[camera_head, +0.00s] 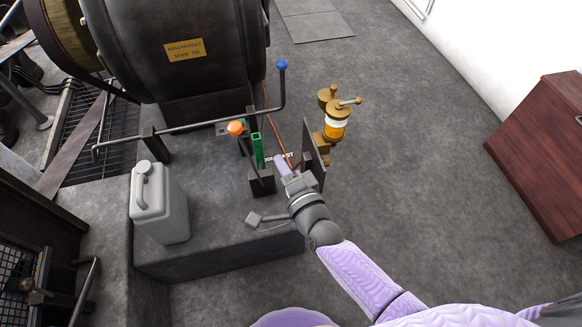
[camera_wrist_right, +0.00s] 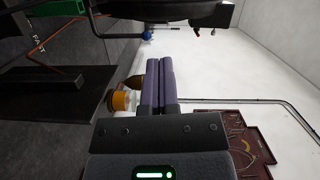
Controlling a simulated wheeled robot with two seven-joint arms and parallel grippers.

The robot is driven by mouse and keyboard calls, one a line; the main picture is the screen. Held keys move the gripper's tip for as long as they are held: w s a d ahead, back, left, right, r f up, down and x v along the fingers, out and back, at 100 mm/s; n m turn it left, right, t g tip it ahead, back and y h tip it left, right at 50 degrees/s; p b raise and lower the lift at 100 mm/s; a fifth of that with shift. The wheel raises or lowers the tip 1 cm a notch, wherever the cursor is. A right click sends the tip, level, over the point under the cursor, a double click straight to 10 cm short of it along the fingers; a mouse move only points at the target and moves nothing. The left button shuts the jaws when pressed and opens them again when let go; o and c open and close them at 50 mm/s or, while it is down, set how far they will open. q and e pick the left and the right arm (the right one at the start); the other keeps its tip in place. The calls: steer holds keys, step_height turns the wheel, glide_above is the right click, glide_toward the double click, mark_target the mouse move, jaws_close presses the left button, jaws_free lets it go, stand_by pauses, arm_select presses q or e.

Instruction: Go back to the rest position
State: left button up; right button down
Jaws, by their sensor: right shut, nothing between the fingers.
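My right gripper (camera_head: 280,160) reaches in from the lower right in the head view, beside a lever stand with an orange knob (camera_head: 236,128) and a green strip (camera_head: 257,150). Its fingers are partly hard to make out there. In the right wrist view the two dark fingers of the gripper (camera_wrist_right: 159,64) lie together, with nothing seen between them. My left gripper is not in view.
A brass oiler with an amber glass (camera_head: 334,127) stands just right of the gripper. A long bar ends in a blue knob (camera_head: 282,65). A grey jerrycan (camera_head: 160,207) stands on the plinth (camera_head: 215,248). Open floor lies right, before a red-brown cabinet (camera_head: 545,155).

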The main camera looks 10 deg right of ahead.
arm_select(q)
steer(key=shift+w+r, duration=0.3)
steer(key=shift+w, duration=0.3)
arm_select(e)
steer(key=shift+v, duration=1.2)
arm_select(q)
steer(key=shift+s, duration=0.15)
